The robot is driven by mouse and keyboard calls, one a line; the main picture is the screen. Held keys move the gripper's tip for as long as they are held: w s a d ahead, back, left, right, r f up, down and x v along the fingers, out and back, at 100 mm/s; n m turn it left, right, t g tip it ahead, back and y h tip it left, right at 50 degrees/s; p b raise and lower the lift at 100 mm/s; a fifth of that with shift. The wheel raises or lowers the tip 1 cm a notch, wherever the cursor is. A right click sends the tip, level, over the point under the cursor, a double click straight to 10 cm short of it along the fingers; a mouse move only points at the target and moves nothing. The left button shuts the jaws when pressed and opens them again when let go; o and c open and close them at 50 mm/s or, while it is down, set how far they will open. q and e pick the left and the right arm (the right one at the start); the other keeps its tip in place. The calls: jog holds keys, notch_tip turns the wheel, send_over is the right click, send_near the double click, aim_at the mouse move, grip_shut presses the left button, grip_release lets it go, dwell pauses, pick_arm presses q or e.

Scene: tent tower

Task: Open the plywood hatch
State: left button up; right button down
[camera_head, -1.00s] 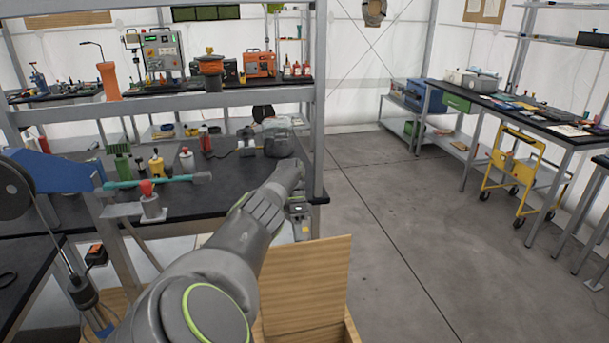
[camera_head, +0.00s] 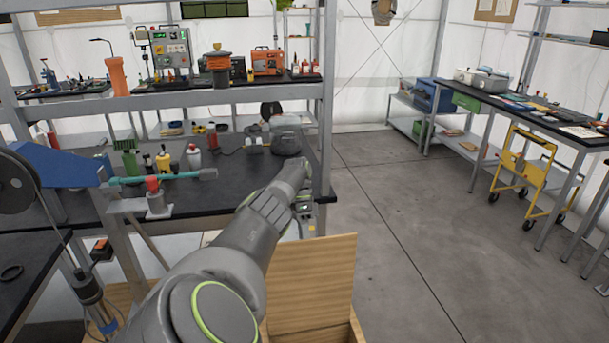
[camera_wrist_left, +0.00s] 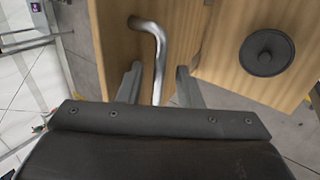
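The plywood hatch (camera_head: 312,275) stands raised, close to upright, over a low plywood box (camera_head: 350,333) at the bottom middle of the head view. My left arm reaches over beside it, and its gripper (camera_head: 303,212) is partly hidden behind the hatch's top edge. In the left wrist view two plywood faces show, with a bent metal handle (camera_wrist_left: 160,45) in front of the left one. My left gripper (camera_wrist_left: 160,70) is open there. Its fingers stand either side of the handle, with visible gaps. My right gripper is out of view.
A black round knob or disc (camera_wrist_left: 267,52) is on the right plywood face in the left wrist view. A dark workbench (camera_head: 235,180) with bottles and tools is close on the left. Open concrete floor (camera_head: 410,230) lies to the right, with a yellow cart (camera_head: 522,175) beyond.

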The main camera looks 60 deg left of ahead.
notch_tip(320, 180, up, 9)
jog(key=p, duration=0.9)
dwell(0.4)
